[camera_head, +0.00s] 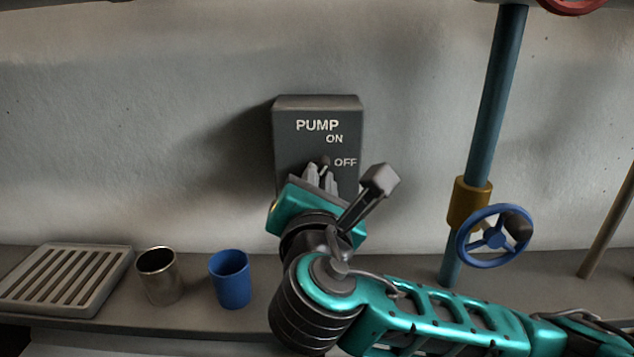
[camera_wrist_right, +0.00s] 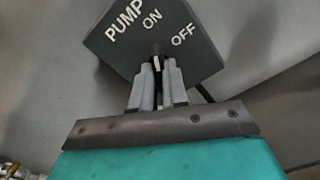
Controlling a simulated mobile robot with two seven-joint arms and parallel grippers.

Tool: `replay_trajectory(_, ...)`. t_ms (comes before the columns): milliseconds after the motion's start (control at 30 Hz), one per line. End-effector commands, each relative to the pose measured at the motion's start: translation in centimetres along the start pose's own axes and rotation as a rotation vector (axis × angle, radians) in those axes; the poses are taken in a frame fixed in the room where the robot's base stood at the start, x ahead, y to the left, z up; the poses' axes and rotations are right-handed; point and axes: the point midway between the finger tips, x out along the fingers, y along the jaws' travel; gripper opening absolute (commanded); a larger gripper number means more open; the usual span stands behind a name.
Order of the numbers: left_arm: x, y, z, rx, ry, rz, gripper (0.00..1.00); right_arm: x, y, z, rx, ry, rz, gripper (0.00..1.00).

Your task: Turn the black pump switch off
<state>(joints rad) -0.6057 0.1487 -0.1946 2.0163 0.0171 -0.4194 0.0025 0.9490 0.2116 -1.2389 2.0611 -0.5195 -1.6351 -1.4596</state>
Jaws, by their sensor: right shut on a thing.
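The pump switch box (camera_head: 290,113) is a dark grey box on the wall, lettered PUMP, ON and OFF. It also shows tilted in the right wrist view (camera_wrist_right: 200,60). The black switch knob (camera_head: 325,160) sits low on its face; in the right wrist view its tip (camera_wrist_right: 157,48) shows between the fingers. The tip lies below the word ON and left of OFF. My right gripper (camera_head: 320,175) is shut on the knob, and its fingers hide most of it. The right wrist view shows the same fingers (camera_wrist_right: 158,80). My left gripper is not in view.
A slatted grey tray (camera_head: 30,303), a metal cup (camera_head: 158,277) and a blue cup (camera_head: 231,280) stand on the ledge at left. A blue pipe (camera_head: 495,110) with a blue handwheel (camera_head: 494,237) stands at right. A red wheel (camera_head: 572,5) shows at the top right.

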Motion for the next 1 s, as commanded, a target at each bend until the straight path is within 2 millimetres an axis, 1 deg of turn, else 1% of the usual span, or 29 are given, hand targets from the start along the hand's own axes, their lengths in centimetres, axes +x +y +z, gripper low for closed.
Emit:
replay_trajectory(267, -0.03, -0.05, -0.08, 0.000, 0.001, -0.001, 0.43, -0.03, 0.01, -0.04, 0.015, 0.001, 0.000, 0.00)
replay_trajectory(467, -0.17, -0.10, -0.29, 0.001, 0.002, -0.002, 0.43, -0.06, 0.02, -0.08, 0.090, 0.004, -0.001, 0.00)
replay_trajectory(667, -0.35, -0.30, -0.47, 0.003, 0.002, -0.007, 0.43, -0.06, -0.01, -0.08, 0.238, 0.004, -0.004, 0.00)
replay_trajectory(867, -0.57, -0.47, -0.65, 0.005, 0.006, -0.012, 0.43, -0.06, -0.01, -0.10, 0.425, 0.005, -0.005, 0.00)
replay_trajectory(1000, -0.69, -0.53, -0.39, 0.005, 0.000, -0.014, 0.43, -0.07, 0.00, -0.12, 0.558, 0.005, -0.004, 0.00)
